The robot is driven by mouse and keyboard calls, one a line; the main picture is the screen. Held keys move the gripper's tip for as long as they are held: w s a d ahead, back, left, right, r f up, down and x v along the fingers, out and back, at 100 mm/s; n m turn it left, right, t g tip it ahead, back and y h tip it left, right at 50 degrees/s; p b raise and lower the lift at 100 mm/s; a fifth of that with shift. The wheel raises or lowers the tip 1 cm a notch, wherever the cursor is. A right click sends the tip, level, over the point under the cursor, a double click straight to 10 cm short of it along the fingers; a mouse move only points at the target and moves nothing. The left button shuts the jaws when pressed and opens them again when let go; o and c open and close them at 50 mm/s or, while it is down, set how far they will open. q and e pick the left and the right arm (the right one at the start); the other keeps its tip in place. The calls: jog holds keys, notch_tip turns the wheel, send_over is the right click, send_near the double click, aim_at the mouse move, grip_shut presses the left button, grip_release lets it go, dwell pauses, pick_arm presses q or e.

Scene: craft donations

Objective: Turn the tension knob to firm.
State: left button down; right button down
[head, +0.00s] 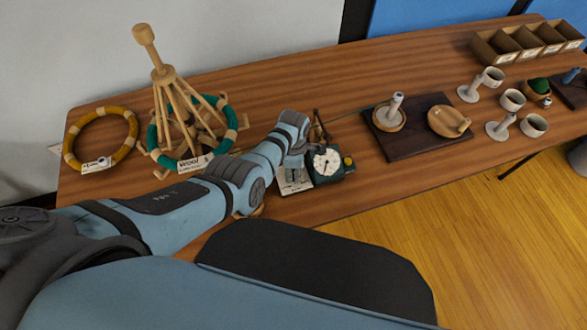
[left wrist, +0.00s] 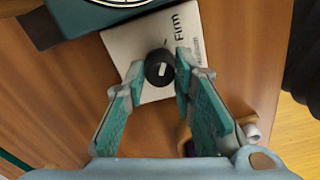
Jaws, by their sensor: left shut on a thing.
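The tension knob (left wrist: 157,76) is a small round black knob with a white mark on top, standing on a pale label plate (left wrist: 125,42). The word "Firm" is printed on the plate, near the knob; other small print is partly hidden. My left gripper (left wrist: 161,68) has its teal fingertips on either side of the knob and is shut on it. In the head view my left gripper (head: 293,161) is over the pale plate (head: 296,186), hiding the knob. The plate is at the front of a dark green device with a white dial (head: 327,161). My right gripper is not in view.
A wooden yarn swift (head: 161,76) with a green ring (head: 154,137) and a yellow-brown ring (head: 72,139) are at the left. A dark board (head: 417,147) with wooden pieces is right of the device. Cups (head: 513,99) and a divided box (head: 484,50) stand farther right.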

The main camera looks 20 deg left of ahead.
aim_at(293, 173)
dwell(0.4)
pick_arm(q)
jog(key=c, duration=1.3)
grip_release()
jog(key=shift+r, duration=0.35)
notch_tip(293, 173, up, 11)
jog(key=shift+r, duration=0.15)
jog(key=shift+s, duration=0.1)
